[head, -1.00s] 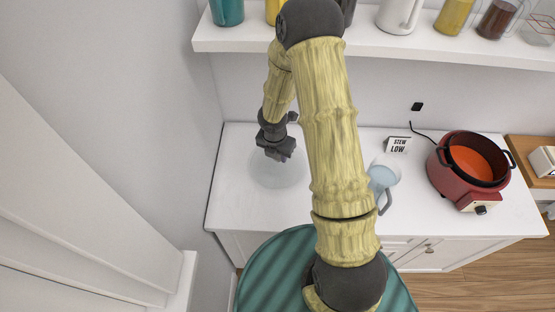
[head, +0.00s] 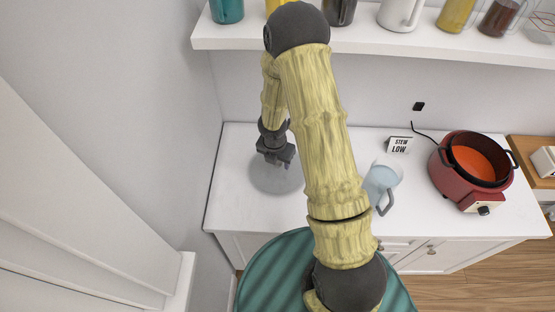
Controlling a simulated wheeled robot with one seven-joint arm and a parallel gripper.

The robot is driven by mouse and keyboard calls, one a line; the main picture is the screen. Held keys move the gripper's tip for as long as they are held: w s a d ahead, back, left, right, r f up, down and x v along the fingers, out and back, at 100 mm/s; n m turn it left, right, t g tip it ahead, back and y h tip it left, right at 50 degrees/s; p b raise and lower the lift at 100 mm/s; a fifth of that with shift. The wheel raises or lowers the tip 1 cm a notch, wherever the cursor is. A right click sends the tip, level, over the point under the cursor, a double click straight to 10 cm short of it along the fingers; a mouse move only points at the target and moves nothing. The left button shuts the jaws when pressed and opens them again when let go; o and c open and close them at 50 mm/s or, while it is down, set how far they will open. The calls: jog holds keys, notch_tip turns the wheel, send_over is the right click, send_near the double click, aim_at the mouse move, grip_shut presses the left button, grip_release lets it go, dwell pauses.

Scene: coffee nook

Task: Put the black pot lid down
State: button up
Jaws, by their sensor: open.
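The pot lid (head: 272,182) shows as a see-through grey disc at the left part of the white counter, and it appears to lie flat there. My gripper (head: 284,163) is open, pointing down right over the lid's far half. The gripper hides the lid's middle and its knob, so I cannot tell whether the fingers still touch it. The red stew pot (head: 455,183) stands at the right of the counter, uncovered, with orange-red stew inside.
A glass pitcher (head: 381,182) stands mid-counter, partly behind my arm. A small "STEW LOW" sign (head: 399,145) is behind it. A wall shelf (head: 375,40) with mugs and jars runs above. A wall bounds the left side. A green striped round surface (head: 265,270) is in front.

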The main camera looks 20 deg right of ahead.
aim_at(275, 171)
notch_tip(275, 171, up, 12)
jog(key=s+a+p, duration=0.1)
jog(key=p, duration=0.2)
jog(key=shift+s+p, duration=0.2)
jog(key=shift+p, duration=0.15)
jog(key=shift+r, duration=0.1)
jog(key=s+r+m, duration=0.6)
jog(key=r+m, duration=0.1)
jog(key=m, duration=0.7)
jog(key=s+d+r+m+t+y, duration=0.1)
jog(key=s+r+m, duration=0.5)
jog(key=m, duration=0.7)
jog(key=shift+s+r+m, duration=0.35)
jog(key=shift+s+m, duration=0.05)
jog(key=shift+d, duration=0.1)
jog(key=c, duration=0.3)
jog(key=shift+f, duration=0.1)
